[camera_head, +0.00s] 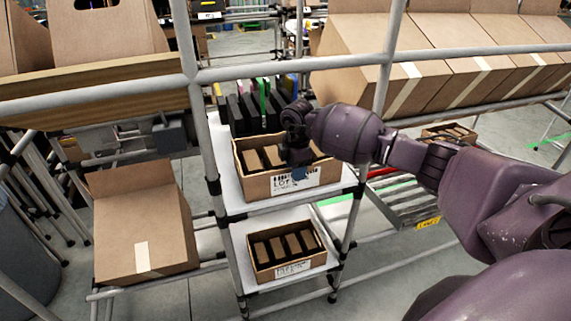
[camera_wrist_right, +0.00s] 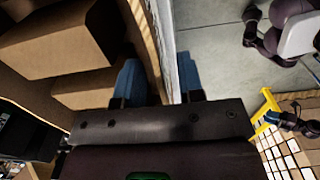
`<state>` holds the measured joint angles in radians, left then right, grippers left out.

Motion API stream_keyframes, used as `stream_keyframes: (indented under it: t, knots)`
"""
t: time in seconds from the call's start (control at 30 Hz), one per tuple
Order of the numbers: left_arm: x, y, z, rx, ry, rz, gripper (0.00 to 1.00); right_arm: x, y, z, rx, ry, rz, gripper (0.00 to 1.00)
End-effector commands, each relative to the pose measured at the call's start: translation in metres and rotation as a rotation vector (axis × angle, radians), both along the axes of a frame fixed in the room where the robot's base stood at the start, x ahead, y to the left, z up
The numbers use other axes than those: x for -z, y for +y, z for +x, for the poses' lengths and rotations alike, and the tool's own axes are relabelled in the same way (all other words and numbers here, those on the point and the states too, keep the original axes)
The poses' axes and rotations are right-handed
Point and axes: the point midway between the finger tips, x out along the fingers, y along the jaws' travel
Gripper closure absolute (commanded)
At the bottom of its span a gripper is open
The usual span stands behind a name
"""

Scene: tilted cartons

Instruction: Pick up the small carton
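Several small brown cartons (camera_head: 272,157) stand in an open cardboard tray box (camera_head: 258,188) with a "LOT" label on the upper shelf of the rack. In the right wrist view small cartons (camera_wrist_right: 62,40) fill the upper left, inside the box wall (camera_wrist_right: 145,40). My right gripper (camera_head: 299,172) reaches down at the box's front right part and partly hides the cartons behind it. In the right wrist view its blue fingers (camera_wrist_right: 158,82) are apart, with the box's wall edge between them and no carton between them. My left gripper is not identifiable in either view.
A second tray box of small cartons (camera_head: 284,248) sits on the lower shelf. Rack posts (camera_head: 205,150) and rails (camera_head: 290,68) frame the space. A large tilted carton (camera_head: 145,225) stands left; several more line the upper right (camera_head: 440,85). Dark binders (camera_head: 250,112) stand behind the upper box.

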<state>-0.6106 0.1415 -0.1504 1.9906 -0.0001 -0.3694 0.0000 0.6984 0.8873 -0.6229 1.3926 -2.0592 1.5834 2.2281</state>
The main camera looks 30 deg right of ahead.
Motion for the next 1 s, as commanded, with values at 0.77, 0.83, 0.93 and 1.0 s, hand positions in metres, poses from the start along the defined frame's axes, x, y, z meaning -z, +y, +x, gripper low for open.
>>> stream_keyframes:
  t: [0.77,0.83,0.93,1.0]
  knots:
    - [-0.0021,-0.0006,0.0069,0.004,-0.013,0.001,0.57,0.0113,-0.0006,0.0006,0.000,-0.003,-0.001,1.00]
    - [-0.0021,-0.0006,0.0069,0.004,-0.013,0.001,0.57,0.0113,-0.0005,0.0006,0.000,-0.003,-0.001,1.00]
    - [-0.0021,-0.0005,0.0066,0.004,-0.012,0.001,0.57,0.0109,-0.0006,0.0004,0.000,-0.003,-0.001,1.00]
    - [-0.0019,-0.0005,0.0060,0.004,-0.011,0.001,0.57,0.0092,-0.0007,-0.0003,0.000,-0.003,-0.001,1.00]
